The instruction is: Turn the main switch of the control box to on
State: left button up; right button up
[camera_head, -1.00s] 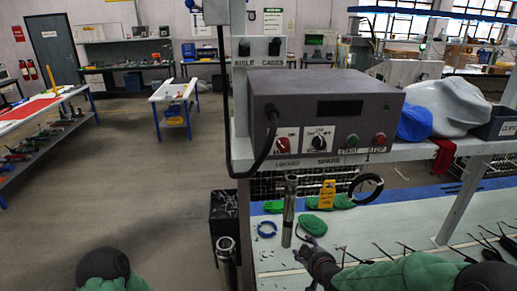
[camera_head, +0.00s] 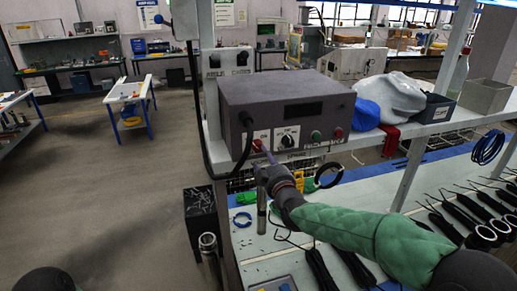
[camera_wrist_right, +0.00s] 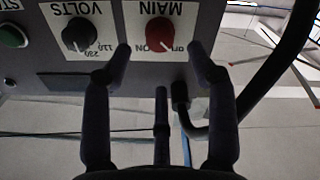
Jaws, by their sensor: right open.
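The control box (camera_head: 285,98) is a grey box on the shelf, with knobs and buttons on its front. Its main switch (camera_wrist_right: 159,34) is a red knob on a white MAIN plate. That plate looks upside down in the right wrist view, and the knob's light pointer mark points down and right there. My right gripper (camera_wrist_right: 158,52) is open and empty, its fingers spread to either side of the main switch. In the head view, my right gripper (camera_head: 262,162) reaches up to the box's left front and partly hides the switch. My left gripper is out of view.
The black volts knob (camera_wrist_right: 79,34) sits beside the main switch. A green start button (camera_head: 316,136) and red stop button (camera_head: 338,133) are further right. A black cable (camera_head: 247,140) hangs from the box's left front. Blue and grey cloths (camera_head: 395,95) lie right of the box.

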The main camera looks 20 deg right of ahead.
aim_at(259, 149)
jog(key=shift+w+p, duration=0.75)
jog(key=shift+w, duration=2.65)
jog(key=shift+a, duration=0.1)
jog(key=c, duration=1.1)
